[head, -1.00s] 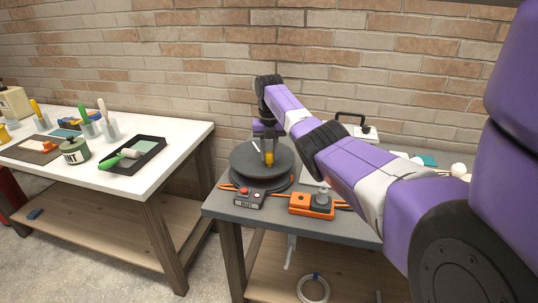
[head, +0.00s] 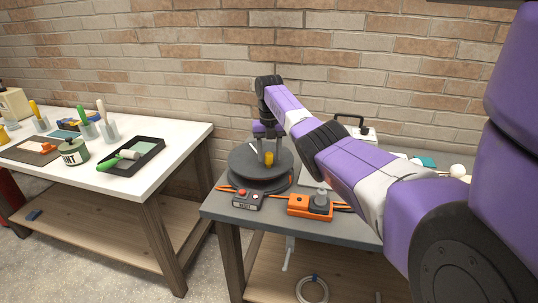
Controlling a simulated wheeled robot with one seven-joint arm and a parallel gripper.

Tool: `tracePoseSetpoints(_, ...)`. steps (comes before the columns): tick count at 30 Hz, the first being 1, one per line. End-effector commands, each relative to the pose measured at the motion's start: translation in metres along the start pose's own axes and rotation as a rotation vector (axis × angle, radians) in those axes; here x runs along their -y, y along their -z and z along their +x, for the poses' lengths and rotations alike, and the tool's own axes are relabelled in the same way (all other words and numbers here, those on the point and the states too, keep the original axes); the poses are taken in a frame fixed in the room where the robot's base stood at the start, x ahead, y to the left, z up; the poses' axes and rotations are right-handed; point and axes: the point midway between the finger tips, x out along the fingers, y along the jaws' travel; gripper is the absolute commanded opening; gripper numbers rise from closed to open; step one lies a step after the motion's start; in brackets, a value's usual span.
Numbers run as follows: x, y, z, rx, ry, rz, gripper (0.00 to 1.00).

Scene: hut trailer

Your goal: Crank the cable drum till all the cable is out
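The cable drum (head: 246,168) is a dark grey round drum lying flat on the grey bench at the right. A yellow crank knob (head: 269,158) stands up near the right part of its top. My gripper (head: 268,150) points down over the drum, with its fingers at the knob. The fingers are small here and partly overlap the knob, so whether they are closed on it is unclear. Orange cable (head: 228,188) shows at the drum's front left edge, and more runs right of the orange connector box (head: 311,205).
A small dark box with red buttons (head: 246,200) sits in front of the drum. A case with a black handle (head: 352,127) stands behind my arm. The white table (head: 110,183) at the left holds painting tools. My arm hides much of the right bench.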

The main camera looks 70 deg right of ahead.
Motion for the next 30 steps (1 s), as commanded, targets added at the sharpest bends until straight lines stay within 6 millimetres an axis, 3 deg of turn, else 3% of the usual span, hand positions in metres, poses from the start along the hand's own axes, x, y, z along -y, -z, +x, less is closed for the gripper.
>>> tracePoseSetpoints(8,0.0,-0.001,-0.007,0.002,-0.001,0.001,0.49)
tracePoseSetpoints(21,0.0,-0.001,-0.07,0.001,0.0,0.0,0.49)
tracePoseSetpoints(30,0.0,0.0,-0.078,0.0,0.0,0.0,0.49)
